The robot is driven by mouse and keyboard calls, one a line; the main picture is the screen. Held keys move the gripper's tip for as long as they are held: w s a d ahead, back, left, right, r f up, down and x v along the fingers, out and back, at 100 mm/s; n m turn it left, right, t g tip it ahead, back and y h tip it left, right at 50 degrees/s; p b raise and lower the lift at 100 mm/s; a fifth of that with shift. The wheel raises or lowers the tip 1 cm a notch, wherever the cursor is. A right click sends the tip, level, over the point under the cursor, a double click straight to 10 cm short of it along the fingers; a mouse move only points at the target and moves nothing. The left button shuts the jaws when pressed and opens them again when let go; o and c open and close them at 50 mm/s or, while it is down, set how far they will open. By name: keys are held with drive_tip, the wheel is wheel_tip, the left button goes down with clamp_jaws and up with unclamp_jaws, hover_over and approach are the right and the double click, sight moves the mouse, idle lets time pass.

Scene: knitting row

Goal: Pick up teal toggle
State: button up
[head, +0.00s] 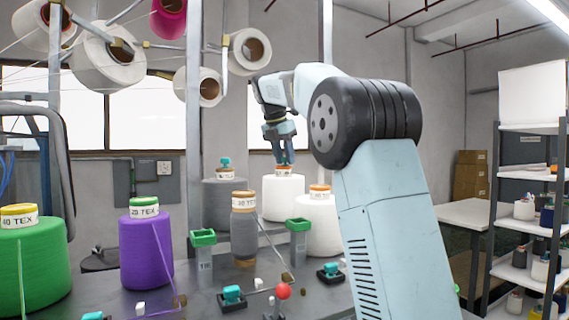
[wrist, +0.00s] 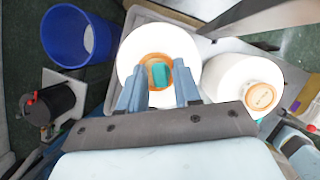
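A teal block (wrist: 161,75), which looks like a teal toggle, shows in the wrist view inside the orange ring on top of a white yarn cone (wrist: 134,58). My gripper (wrist: 158,95) is open over that cone top, with one finger on each side of the teal block and a gap on both sides. In the head view my gripper (head: 285,162) points down at the top of the white cone (head: 283,198), and the block is not clear there. Other teal toggles sit on small dark bases on the table, one at front centre (head: 233,294) and one further right (head: 328,270).
A second white cone (wrist: 240,80) stands close beside the first. A grey cone (head: 222,203) with a teal piece on top, a brown-grey spool (head: 244,235), a purple cone (head: 146,250) and a green cone (head: 35,267) stand to the left. A blue bin (wrist: 62,42) shows in the wrist view.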

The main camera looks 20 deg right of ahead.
drive_tip(key=c, duration=0.5)
drive_tip(key=shift+c, duration=0.2)
clamp_jaws()
drive_tip(key=shift+r, duration=0.25)
wheel_tip(320, 180, up, 3)
drive_tip(key=shift+s+d+r, duration=0.1)
drive_tip(key=shift+s, duration=0.05)
drive_tip(key=s+d+r, duration=0.4)
drive_tip(key=s+r, duration=0.5)
drive_tip(key=s, duration=0.4)
drive_tip(key=shift+r, duration=0.2)
drive_tip(key=shift+f, duration=0.1)
